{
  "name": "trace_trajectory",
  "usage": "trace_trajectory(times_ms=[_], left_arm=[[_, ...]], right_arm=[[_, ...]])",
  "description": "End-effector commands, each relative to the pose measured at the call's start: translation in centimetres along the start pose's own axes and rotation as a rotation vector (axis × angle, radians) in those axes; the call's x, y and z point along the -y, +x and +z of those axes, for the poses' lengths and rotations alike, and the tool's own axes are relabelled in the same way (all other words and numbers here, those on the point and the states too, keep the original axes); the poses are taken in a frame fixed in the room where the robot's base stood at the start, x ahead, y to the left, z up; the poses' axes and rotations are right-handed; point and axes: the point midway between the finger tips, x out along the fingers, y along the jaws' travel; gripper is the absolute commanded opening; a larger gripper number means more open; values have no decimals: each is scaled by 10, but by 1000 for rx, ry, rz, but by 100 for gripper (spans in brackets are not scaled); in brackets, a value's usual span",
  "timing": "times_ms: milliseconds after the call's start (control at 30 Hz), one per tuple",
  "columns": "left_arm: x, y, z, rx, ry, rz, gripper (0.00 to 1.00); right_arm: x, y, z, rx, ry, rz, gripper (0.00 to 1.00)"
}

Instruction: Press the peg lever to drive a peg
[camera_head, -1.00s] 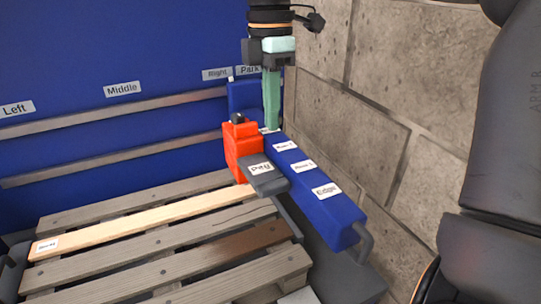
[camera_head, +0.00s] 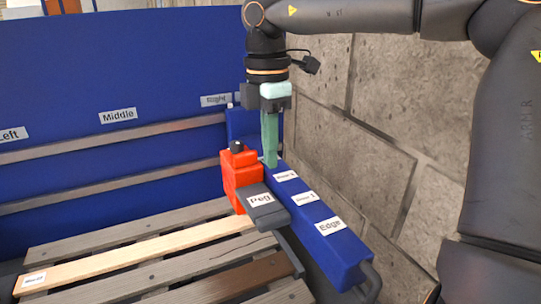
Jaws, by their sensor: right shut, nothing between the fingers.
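The peg lever (camera_head: 264,200) is a dark grey paddle with a white "Peg" label, sticking out from a red block (camera_head: 240,174) with a black knob on top. My right gripper (camera_head: 270,162) points straight down with its green fingers shut and empty. Its tips are just behind the lever and red block, by the far end of the blue beam (camera_head: 338,254). I cannot tell whether the tips touch anything. My left gripper is not in view.
The beam carries several white labels, one reading "Edge", and a grey handle at its near end. A slatted wooden pallet (camera_head: 150,249) lies at lower left. A blue panel (camera_head: 110,75) with rails stands behind. A stone wall (camera_head: 365,130) is close on the right.

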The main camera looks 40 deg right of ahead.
Motion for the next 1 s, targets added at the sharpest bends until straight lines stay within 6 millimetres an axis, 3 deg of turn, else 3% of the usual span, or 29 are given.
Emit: trace_trajectory(times_ms=[300,500,700,1000], left_arm=[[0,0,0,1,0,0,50],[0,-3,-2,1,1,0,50],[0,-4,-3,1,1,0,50],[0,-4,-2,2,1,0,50]], right_arm=[[1,70,0,-1,-1,-7,0],[1,99,0,0,0,-3,0],[0,111,0,0,0,0,0],[0,112,0,0,0,0,0]])
